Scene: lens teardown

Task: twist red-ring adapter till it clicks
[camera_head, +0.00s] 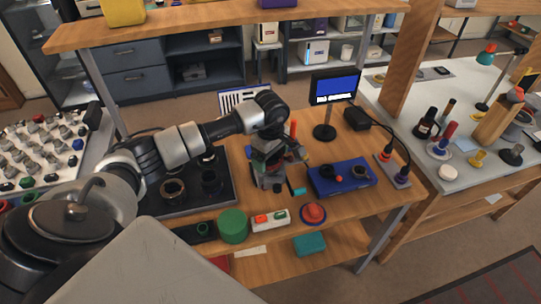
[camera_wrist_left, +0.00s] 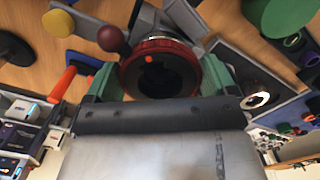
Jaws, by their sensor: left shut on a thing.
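The red-ring adapter (camera_wrist_left: 162,68) shows in the left wrist view as a dark red ring around a black bore, with a small bright red dot on its face. It sits in a grey metal fixture (camera_wrist_left: 182,18), with a dark red ball-knob lever (camera_wrist_left: 113,39) beside it. My left gripper (camera_wrist_left: 160,78) has its green-sided fingers on both sides of the ring, shut on it. In the head view my left gripper (camera_head: 270,148) is over the fixture on the wooden bench, and the adapter cannot be made out there. My right gripper is not in view.
A black tray (camera_head: 222,203) with ring parts lies left of the fixture. A blue box (camera_head: 342,178) and a small monitor (camera_head: 335,88) stand right. A green cylinder (camera_head: 233,226), a button box (camera_head: 269,219) and a red dome (camera_head: 313,213) line the front edge.

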